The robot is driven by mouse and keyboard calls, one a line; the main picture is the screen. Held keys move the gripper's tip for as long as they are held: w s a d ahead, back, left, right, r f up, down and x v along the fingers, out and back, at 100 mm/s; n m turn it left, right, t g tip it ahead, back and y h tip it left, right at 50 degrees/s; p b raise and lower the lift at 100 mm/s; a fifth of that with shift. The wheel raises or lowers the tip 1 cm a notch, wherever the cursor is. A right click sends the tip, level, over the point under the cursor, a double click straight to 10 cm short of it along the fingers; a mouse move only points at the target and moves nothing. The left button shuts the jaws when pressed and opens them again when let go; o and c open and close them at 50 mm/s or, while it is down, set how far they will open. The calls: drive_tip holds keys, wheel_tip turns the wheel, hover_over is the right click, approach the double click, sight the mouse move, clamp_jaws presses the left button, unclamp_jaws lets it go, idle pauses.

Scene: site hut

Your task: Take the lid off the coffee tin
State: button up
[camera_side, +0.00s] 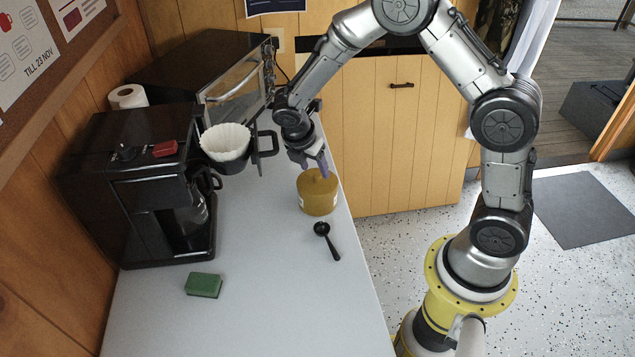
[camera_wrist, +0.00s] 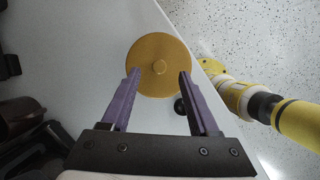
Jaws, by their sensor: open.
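The mustard-yellow coffee tin (camera_side: 318,202) stands upright on the counter, with a pale label low on its side. In the wrist view my gripper (camera_wrist: 158,76) is open, with one finger towards each side of the lid and nothing held. I cannot tell whether the fingertips touch the lid.
A black scoop (camera_side: 328,240) lies in front of the tin. A black coffee maker (camera_side: 140,190), a white paper filter (camera_side: 225,142) in its holder, and a microwave (camera_side: 215,65) are to the left. A green sponge (camera_side: 203,285) lies nearer the front. The counter's right edge (camera_side: 363,262) is close to the tin.

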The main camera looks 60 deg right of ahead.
sight(317, 175)
drive_tip(key=x, duration=0.3)
drive_tip(key=shift+f, duration=0.15)
clamp_jaws()
